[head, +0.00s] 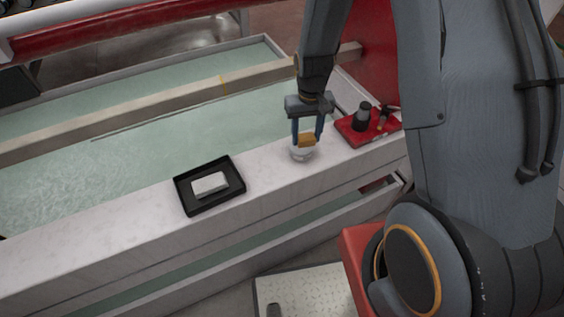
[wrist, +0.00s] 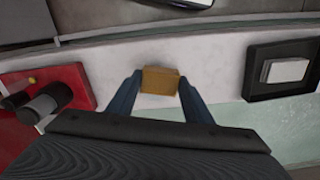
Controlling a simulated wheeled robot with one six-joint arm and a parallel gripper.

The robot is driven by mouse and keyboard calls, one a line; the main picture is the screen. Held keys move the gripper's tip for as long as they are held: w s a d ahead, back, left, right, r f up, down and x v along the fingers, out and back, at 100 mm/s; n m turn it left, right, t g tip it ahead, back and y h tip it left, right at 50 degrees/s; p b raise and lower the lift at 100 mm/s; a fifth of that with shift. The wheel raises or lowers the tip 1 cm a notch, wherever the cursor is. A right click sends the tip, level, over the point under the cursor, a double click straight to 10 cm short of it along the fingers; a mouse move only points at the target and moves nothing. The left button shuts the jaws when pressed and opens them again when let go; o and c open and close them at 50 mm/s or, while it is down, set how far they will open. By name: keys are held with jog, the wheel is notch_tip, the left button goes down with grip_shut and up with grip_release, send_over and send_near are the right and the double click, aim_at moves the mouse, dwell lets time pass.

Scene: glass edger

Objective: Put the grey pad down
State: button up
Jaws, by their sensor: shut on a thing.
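My gripper (head: 306,138) points down over the pale ledge and is shut on a tan-orange block (head: 307,141). In the wrist view the block (wrist: 159,80) sits between the two blue fingertips (wrist: 160,88). The held block looks tan, not grey. A whitish round shape (head: 302,154) shows just under the block; I cannot tell whether they touch. A light grey pad (head: 210,184) lies in a black tray (head: 181,198) left of my gripper. That pad (wrist: 286,70) and tray (wrist: 253,77) also show at the right of the wrist view.
A red tray (head: 348,134) with a dark cylinder (head: 362,115) and small items stands right of my gripper.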

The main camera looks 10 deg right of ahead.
aim_at(265, 167)
jog(key=w+a+f+n+b, duration=0.1)
jog(key=a+n+b, duration=0.2)
jog(key=a+b, duration=0.75)
jog(key=shift+a+f+p, duration=0.45)
jog(key=shift+f+p, duration=0.2)
jog(key=shift+f, duration=0.95)
jog(key=shift+a+f+p, duration=0.45)
jog(key=shift+f+p, duration=0.15)
jog(key=shift+f, duration=1)
jog(key=shift+a+f+p, duration=0.45)
jog(key=shift+f+p, duration=0.2)
jog(key=shift+f, duration=0.95)
jog(key=shift+f, duration=0.1)
jog(key=o, duration=0.9)
jog(key=shift+o, duration=0.2)
